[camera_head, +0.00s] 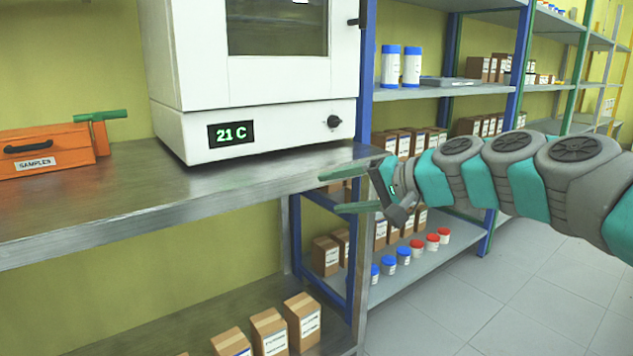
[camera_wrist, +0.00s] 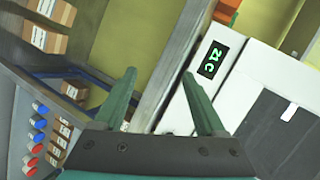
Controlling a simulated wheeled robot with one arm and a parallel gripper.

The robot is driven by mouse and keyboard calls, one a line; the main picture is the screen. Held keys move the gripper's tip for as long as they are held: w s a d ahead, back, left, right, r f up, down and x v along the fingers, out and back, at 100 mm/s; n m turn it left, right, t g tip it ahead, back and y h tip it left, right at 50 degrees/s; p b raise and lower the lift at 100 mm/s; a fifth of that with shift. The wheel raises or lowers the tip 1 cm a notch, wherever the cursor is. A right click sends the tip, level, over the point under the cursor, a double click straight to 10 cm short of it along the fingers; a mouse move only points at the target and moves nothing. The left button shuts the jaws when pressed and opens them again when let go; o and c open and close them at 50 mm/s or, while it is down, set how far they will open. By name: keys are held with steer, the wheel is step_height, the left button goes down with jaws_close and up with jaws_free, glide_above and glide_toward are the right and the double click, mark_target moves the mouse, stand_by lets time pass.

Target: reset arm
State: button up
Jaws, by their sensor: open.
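My gripper (camera_head: 338,191) is open and empty at the right end of the metal bench (camera_head: 100,221), with its two green fingers pointing left. My teal and grey arm reaches in from the right. In the wrist view my gripper (camera_wrist: 158,96) has its fingers spread apart with nothing between them. Beyond them are the bench edge and the white oven (camera_wrist: 262,92), tilted in that view. In the head view the white oven (camera_head: 265,125) stands on the bench above and left of my gripper, and its display (camera_head: 231,134) reads 21 C.
An orange samples box (camera_head: 45,148) sits on the bench at left. Cardboard boxes (camera_head: 268,328) stand on the shelf below. Blue-framed shelving behind my arm holds white bottles (camera_head: 390,68), boxes, and red-capped (camera_head: 432,243) and blue-capped jars (camera_head: 389,265). Floor (camera_head: 500,300) at lower right is clear.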

steer(key=s+a+f+n+g+h, duration=0.2)
steer(key=s+f+n+g+h, duration=0.3)
steer(key=s+f, duration=1.15)
steer(key=s+d+f+g+h, duration=0.2)
steer(key=s+d+f, duration=0.4)
steer(key=s, duration=0.4)
steer(key=s+d+f+g+h, duration=0.3)
steer(key=s+d+f+h, duration=0.1)
steer(key=s, duration=0.6)
steer(key=d+f, duration=0.1)
steer(key=d, duration=0.1)
steer(key=shift+d+f+m, duration=0.35)
steer(key=shift+m, duration=0.05)
